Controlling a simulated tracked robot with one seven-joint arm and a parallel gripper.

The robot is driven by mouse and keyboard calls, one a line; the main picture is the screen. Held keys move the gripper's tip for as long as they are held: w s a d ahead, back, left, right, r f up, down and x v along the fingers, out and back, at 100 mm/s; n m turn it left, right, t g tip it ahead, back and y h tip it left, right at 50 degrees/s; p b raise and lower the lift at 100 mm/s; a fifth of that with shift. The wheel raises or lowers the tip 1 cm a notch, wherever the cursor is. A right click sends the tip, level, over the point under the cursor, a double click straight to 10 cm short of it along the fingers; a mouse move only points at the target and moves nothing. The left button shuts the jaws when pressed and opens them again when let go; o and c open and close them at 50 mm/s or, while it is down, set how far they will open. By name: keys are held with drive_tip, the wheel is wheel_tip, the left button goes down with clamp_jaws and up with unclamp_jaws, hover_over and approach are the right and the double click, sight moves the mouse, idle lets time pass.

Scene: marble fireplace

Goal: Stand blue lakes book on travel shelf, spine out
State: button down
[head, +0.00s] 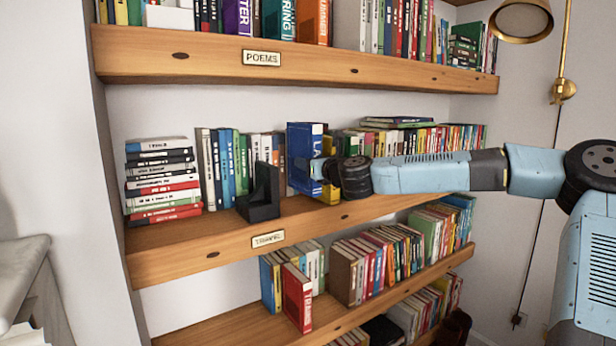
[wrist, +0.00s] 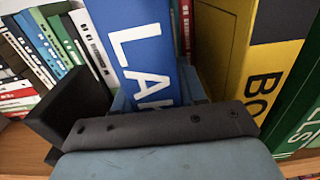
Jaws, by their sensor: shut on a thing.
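The blue lakes book (head: 303,143) stands upright on the middle shelf (head: 190,243), whose small label (head: 268,239) is too blurred to read surely. Its spine faces out, with white letters starting "LA". In the wrist view the gripper (wrist: 160,102) hides the spine's lower part. Whether the book's foot touches the shelf is hidden.
A black bookend (head: 262,191) stands left of the book; it also shows in the wrist view (wrist: 78,105). A yellow book (wrist: 222,45) stands close on the right, then a green one (wrist: 300,105). Shelf boards run above and below.

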drive_tip(key=shift+w+f, duration=0.2)
drive_tip(key=shift+f, duration=0.8)
drive_tip(key=shift+w+f, duration=0.2)
drive_tip(key=shift+f, duration=0.8)
drive_tip(key=c, duration=0.6)
unclamp_jaws()
drive_tip(key=shift+c, duration=0.2)
drive_tip(key=v, duration=1.2)
